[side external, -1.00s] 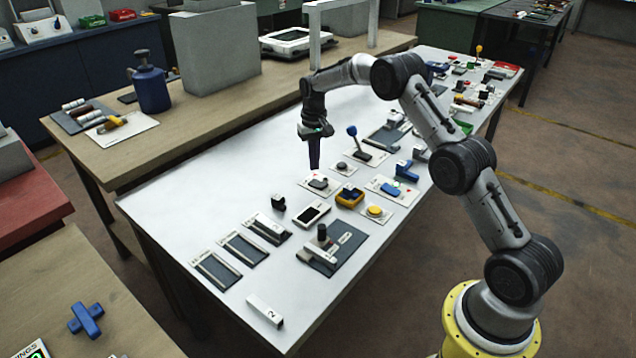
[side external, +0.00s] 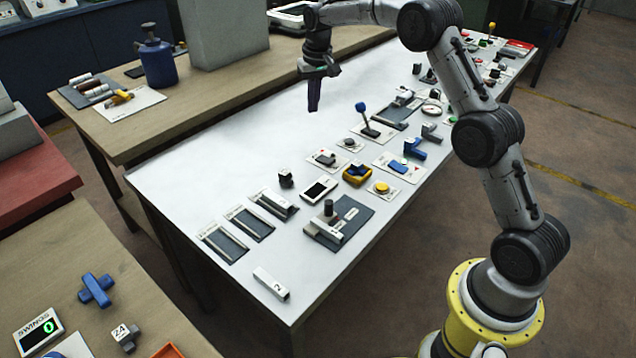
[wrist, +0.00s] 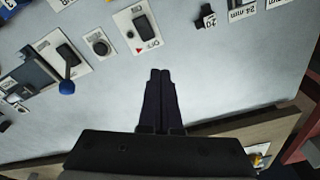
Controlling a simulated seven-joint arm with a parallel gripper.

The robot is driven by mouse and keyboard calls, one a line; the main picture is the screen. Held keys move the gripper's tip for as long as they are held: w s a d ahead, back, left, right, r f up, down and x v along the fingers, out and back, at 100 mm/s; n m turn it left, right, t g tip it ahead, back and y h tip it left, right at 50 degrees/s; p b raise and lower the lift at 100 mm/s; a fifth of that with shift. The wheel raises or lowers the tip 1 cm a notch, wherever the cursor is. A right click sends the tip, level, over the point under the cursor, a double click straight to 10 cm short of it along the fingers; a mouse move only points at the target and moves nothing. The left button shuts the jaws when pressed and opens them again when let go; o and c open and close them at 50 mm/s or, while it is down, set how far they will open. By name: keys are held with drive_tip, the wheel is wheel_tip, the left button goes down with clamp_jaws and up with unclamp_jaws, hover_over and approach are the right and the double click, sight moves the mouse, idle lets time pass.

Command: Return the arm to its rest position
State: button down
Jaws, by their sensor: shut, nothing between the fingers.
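My gripper (side external: 313,108) hangs pointing down above the white table (side external: 215,160), left of the lever with the blue ball knob. Its two dark fingers are together with nothing between them, as the wrist view (wrist: 160,72) also shows. The arm is raised and bent, reaching from its yellow base on the right over the table. The fingertips are clear of all the devices.
The blue-knobbed lever (side external: 361,107), a rocker switch plate (side external: 325,160) and a yellow button (side external: 381,187) stand on the table. A blue canister (side external: 152,75) stands on the wooden bench behind. The table's left part is bare.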

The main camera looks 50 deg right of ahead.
drive_tip(key=s+a+r+n+t, duration=0.1)
drive_tip(key=s+a+r, duration=0.25)
drive_tip(key=r, duration=0.35)
drive_tip(key=s+a+r+t, duration=0.1)
drive_tip(key=s+a+r, duration=0.2)
drive_tip(key=s+r, duration=0.35)
drive_tip(key=s+a+r+n+t, duration=0.1)
drive_tip(key=s+a+r, duration=0.2)
drive_tip(key=s, duration=0.2)
drive_tip(key=s+a+r+n, duration=0.1)
drive_tip(key=s+a+r, duration=0.1)
drive_tip(key=s+r, duration=0.25)
drive_tip(key=s+a+f+n+t, duration=0.1)
drive_tip(key=s+a+f+t, duration=0.15)
drive_tip(key=s, duration=1.15)
drive_tip(key=s+a+f+n+g, duration=0.1)
drive_tip(key=s+f, duration=0.6)
drive_tip(key=f, duration=0.2)
drive_tip(key=shift+a+f, duration=0.15)
drive_tip(key=shift+f, duration=0.25)
drive_tip(key=shift+g, duration=0.25)
